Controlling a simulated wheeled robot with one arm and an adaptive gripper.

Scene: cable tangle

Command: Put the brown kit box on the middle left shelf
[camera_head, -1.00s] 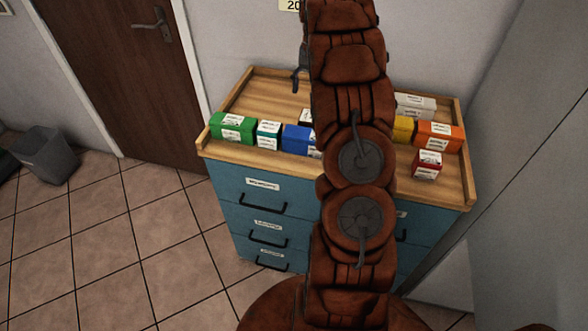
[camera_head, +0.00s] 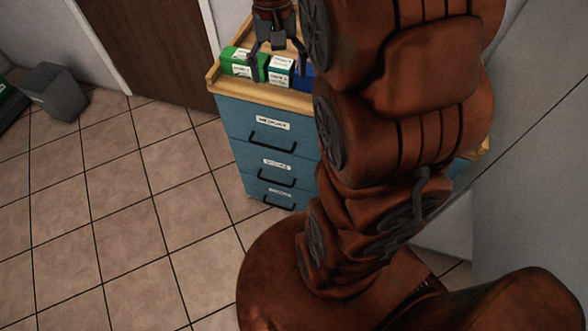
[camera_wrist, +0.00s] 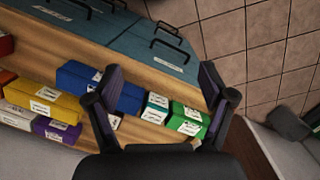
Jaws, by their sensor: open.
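I see no brown kit box and no shelf in either current view. My gripper (camera_head: 278,64) is open and empty, with its fingers pointing down over the left part of the cabinet top. In the wrist view its fingers (camera_wrist: 162,85) are spread apart, with a teal-and-white box (camera_wrist: 155,107) beyond the gap between them. A green box (camera_wrist: 188,118) is by the right finger and a blue box (camera_wrist: 80,80) is by the left finger. In the head view the green box (camera_head: 236,62) and the teal-and-white box (camera_head: 280,70) are close to the fingers.
The boxes stand on a blue drawer cabinet (camera_head: 262,150) with a raised wooden rim. Yellow (camera_wrist: 45,100), purple (camera_wrist: 55,131) and red (camera_wrist: 5,45) boxes stand farther along its top. A grey bin (camera_head: 55,92) stands at the left. The tiled floor between is clear. My arm hides the cabinet's right part.

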